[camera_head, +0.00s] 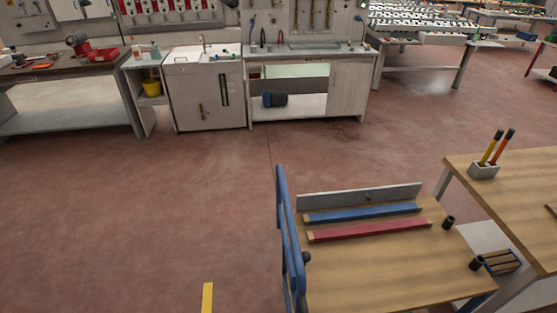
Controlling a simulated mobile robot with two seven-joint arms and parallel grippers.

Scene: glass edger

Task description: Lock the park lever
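A wheeled-cart-like stand with a wooden top (375,270) is at the lower right, with a tall blue rail (284,235) along its left side. A small black knob (306,258) sits by the rail; I cannot tell whether it belongs to the park lever. No part is clearly recognisable as the park lever, so its position cannot be told. A blue strip (365,213) and a red strip (370,230) lie on the top in front of a grey upright plate (360,196). Neither of my grippers is in view.
A wooden table (520,185) with a grey holder (484,171) of two handled tools stands right of the cart. Two black cylinders (448,222) (477,263) are at the cart's right edge. A sink cabinet (205,90) stands at the back. The reddish floor (150,210) left is open.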

